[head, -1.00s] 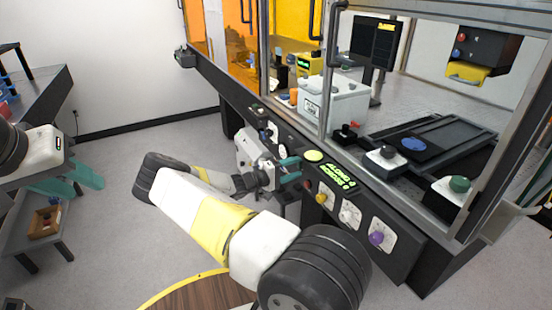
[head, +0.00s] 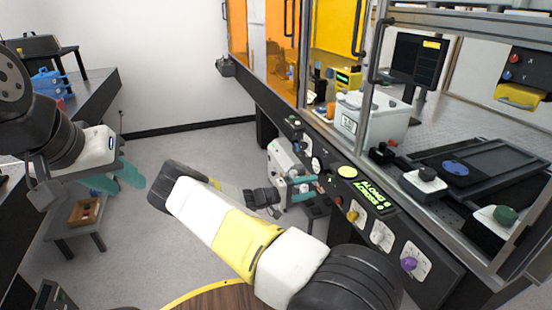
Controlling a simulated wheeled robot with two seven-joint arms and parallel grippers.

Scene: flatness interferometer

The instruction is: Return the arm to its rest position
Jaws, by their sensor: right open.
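My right arm, white and yellow, reaches from the bottom right up to the middle of the head view and bends toward the instrument's front panel. My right gripper (head: 312,187), with teal fingers, is open and seems empty. It is in front of the panel's left part, near the red button; whether it touches the panel I cannot tell. My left gripper (head: 126,180), also with teal fingers, hangs at the left, away from the panel and above a low side table. Its fingers overlap in view, so its opening is unclear; nothing shows in it.
The dark front panel carries a lit green display (head: 374,196), a yellow knob (head: 352,215) and a purple knob (head: 409,264). Above it, a framed enclosure holds a white box (head: 370,122). A low table (head: 62,228) with a wooden tray (head: 86,212) stands left. Grey floor lies between.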

